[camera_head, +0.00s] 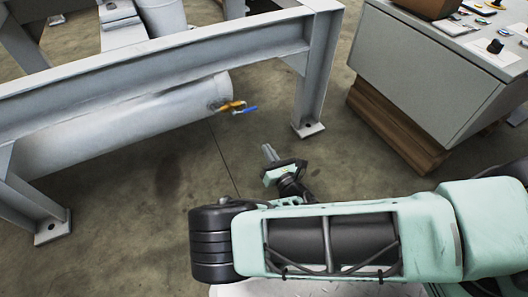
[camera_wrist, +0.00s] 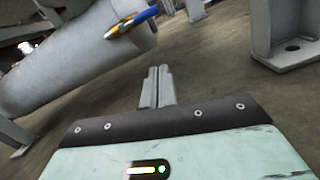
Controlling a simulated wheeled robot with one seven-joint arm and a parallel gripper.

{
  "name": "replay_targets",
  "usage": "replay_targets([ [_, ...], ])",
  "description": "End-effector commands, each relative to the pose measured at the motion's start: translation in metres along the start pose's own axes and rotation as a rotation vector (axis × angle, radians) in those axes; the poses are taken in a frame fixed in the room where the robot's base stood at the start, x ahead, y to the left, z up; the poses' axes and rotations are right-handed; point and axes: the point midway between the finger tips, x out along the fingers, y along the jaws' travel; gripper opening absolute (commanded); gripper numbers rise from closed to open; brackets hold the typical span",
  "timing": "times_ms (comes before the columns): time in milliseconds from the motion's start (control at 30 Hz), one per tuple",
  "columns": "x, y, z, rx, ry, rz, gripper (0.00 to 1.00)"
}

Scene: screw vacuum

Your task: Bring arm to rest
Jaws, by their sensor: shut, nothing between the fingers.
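My gripper (camera_head: 269,153) points away from my body over the bare floor, in front of the grey steel frame. In the wrist view its two grey fingers (camera_wrist: 158,76) lie together, shut, with nothing between them. My arm stretches across the lower right of the head view. The gripper is apart from the frame and from the grey cylinder (camera_head: 130,122) under it. A valve with a yellow body and blue handle (camera_head: 238,107) sits at the cylinder's right end. It also shows at the top of the wrist view (camera_wrist: 132,22).
The steel frame (camera_head: 170,66) spans the upper left, with a leg and foot plate (camera_head: 309,129) right of the valve. A grey control console (camera_head: 425,75) stands on a wooden base (camera_head: 395,128) at the upper right. Concrete floor (camera_head: 130,200) is clear at the lower left.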

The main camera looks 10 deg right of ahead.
Motion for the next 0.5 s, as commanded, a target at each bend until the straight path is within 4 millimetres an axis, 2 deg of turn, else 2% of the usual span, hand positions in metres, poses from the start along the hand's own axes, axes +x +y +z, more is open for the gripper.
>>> replay_targets([
  [300, 0.002, -0.001, 0.004, 0.029, 0.01, -0.023, 0.0],
  [367, 0.004, -0.002, 0.008, 0.085, 0.03, -0.067, 0.0],
  [500, 0.006, 0.0, 0.024, 0.342, 0.119, -0.26, 0.0],
])
